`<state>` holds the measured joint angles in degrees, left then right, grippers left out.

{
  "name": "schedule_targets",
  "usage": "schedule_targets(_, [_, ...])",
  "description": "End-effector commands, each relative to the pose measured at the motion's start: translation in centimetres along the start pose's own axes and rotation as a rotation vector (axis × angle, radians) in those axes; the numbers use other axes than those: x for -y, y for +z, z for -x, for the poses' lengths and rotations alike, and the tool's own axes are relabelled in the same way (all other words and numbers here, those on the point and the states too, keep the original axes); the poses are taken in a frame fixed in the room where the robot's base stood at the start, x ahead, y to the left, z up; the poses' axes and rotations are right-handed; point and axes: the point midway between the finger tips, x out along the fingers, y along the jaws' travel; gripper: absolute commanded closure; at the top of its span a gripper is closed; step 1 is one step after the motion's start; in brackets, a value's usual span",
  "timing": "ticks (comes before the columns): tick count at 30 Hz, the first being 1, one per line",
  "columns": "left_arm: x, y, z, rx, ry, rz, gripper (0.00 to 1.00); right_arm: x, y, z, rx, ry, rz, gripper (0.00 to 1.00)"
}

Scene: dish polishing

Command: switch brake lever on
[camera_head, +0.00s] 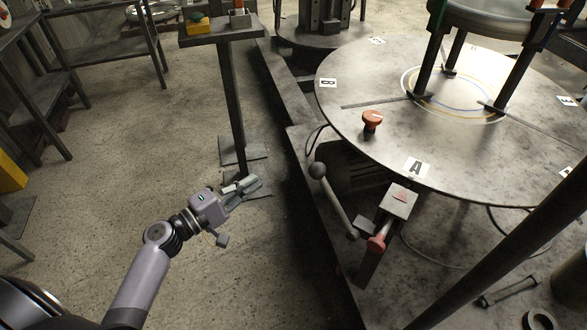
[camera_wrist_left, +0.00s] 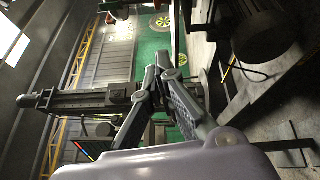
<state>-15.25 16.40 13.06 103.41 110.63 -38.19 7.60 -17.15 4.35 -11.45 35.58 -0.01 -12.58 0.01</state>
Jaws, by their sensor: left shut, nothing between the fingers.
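A grey lever with a dark ball knob (camera_head: 335,198) leans up and to the left beside the round table in the head view; it looks like the brake lever. A red knob (camera_head: 377,243) sits near its lower end, below a small metal box (camera_head: 398,202). My left gripper (camera_head: 252,186) is shut and empty, out over the floor to the left of the lever and clearly apart from it. Its closed fingers (camera_wrist_left: 158,72) also show in the left wrist view. I cannot surely pick out the lever in that view. My right gripper is not in view.
The large round metal table (camera_head: 345,112) bears a red button-like knob (camera_head: 371,121) near its left edge. A post stand (camera_head: 232,100) rises behind my left gripper. A dark diagonal bar (camera_head: 500,240) crosses the lower right. Open concrete floor (camera_head: 130,130) lies to the left.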

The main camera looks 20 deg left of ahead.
Motion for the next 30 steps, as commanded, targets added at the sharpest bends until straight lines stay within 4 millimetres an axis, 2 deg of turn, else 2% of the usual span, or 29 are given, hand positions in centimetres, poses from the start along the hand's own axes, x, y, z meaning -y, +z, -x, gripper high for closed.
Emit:
schedule_targets(7, [0.1,0.0,-0.1,-0.001,-0.002,-0.001,1.00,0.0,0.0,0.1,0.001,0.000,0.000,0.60])
schedule_targets(11, [-0.1,0.0,-0.9,-0.001,-0.001,-0.002,1.00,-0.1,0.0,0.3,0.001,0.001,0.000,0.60])
schedule_targets(14, [-0.2,-0.1,-2.3,-0.002,0.000,-0.002,1.00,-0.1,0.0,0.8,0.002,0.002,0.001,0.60])
schedule_targets(25, [-0.2,0.0,-10.1,-0.001,-0.002,-0.001,1.00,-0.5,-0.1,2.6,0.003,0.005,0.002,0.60])
schedule_targets(30, [-0.1,2.5,-10.7,-0.002,-0.003,0.001,1.00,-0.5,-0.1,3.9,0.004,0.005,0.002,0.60])
